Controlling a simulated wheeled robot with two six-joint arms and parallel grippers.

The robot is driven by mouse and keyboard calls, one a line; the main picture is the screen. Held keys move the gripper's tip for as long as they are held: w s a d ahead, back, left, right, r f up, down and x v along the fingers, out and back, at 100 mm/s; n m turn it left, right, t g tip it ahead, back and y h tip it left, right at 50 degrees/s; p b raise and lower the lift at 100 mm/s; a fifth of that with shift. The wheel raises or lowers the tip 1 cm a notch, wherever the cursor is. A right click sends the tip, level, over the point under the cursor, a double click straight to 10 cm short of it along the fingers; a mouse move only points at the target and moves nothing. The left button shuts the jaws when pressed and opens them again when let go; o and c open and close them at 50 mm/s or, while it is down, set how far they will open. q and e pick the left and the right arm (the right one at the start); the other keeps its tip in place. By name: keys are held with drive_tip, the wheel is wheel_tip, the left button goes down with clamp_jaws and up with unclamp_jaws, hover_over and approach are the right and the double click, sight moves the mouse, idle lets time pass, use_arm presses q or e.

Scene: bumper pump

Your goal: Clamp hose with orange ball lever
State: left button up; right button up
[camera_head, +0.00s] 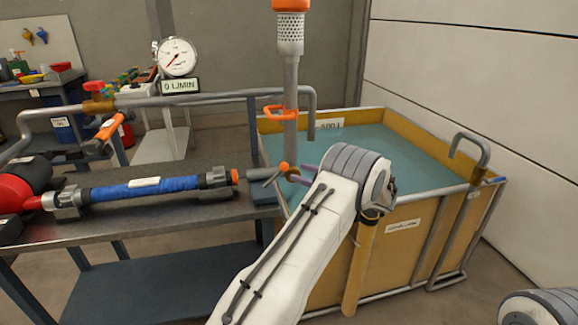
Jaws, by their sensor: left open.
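A blue hose (135,190) with a white label lies along the metal bench, with grey metal couplings at both ends. Its right end shows an orange tip (235,176) facing a short grey pipe stub (260,174), apart from it by a small gap. A small orange ball (284,167), seemingly the lever's knob, shows just right of the stub. My left gripper (299,175) is open beside the orange ball, partly hidden by my wrist; I cannot tell whether it touches the ball. My right gripper is out of view.
A water-filled yellow tank (448,245) with a metal frame stands at the right. A vertical pipe (291,100) with an orange ring handle rises behind my gripper. A gauge (177,57) reading 0 L/MIN stands behind the bench (185,222).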

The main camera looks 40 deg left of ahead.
sight(284, 167)
use_arm(q)
drive_tip(key=a, duration=0.7)
drive_tip(key=shift+s+a, duration=0.1)
drive_tip(key=shift+s, duration=0.05)
clamp_jaws()
idle(1.2)
